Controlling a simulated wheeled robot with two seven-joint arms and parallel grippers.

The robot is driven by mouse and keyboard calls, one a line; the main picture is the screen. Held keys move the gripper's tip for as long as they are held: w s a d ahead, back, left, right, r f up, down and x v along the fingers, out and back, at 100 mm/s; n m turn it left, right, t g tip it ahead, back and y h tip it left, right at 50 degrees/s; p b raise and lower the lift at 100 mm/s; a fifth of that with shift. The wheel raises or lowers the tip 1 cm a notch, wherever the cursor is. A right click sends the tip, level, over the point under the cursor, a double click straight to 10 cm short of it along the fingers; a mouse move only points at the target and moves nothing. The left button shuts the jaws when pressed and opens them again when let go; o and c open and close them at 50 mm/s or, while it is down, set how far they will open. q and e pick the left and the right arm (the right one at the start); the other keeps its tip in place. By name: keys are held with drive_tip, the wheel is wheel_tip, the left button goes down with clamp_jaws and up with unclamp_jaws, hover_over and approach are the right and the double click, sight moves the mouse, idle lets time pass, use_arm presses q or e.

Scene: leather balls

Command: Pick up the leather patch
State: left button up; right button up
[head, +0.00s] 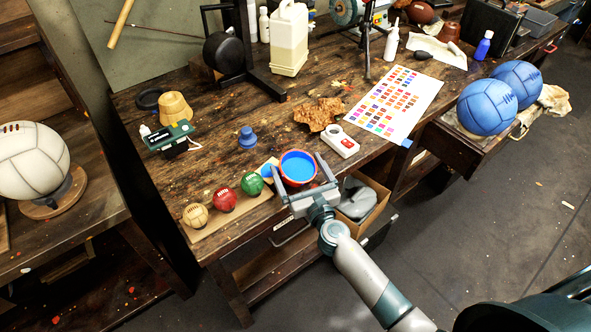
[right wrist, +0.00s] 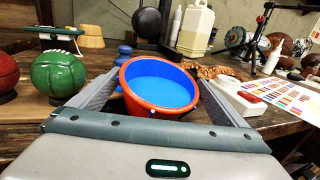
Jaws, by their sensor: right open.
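The leather patch (head: 319,115) is a crumpled, ragged tan-brown piece lying on the wooden workbench, left of the colour chart. In the right wrist view a part of the patch (right wrist: 207,71) shows behind an orange bowl; the rest is hidden. My right gripper (head: 297,172) is open at the bench's front edge, its fingers spread to either side of the orange bowl with blue inside (head: 298,168). Nothing shows clamped between them, and I cannot tell whether they touch the bowl. The patch is beyond the fingertips. My left gripper is not in view.
A white device with a red label (head: 341,141) stands close to the patch's right front. Small balls, including a green one (head: 252,184), line the front edge. A white jug (head: 290,38) stands behind.

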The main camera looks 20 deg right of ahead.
sight(297, 174)
drive_tip(key=shift+w, duration=0.25)
drive_tip(key=c, duration=1.3)
drive_tip(key=shift+r, duration=0.3)
drive_tip(key=shift+c, duration=0.2)
drive_tip(key=shift+r+p, duration=1.3)
drive_tip(key=shift+r, duration=0.55)
drive_tip(key=s+d+r, duration=0.6)
drive_tip(key=s+d, duration=0.1)
drive_tip(key=d, duration=0.1)
drive_tip(key=shift+s+d+r, duration=0.3)
drive_tip(key=shift+d+r, duration=0.05)
drive_tip(key=shift+d, duration=0.05)
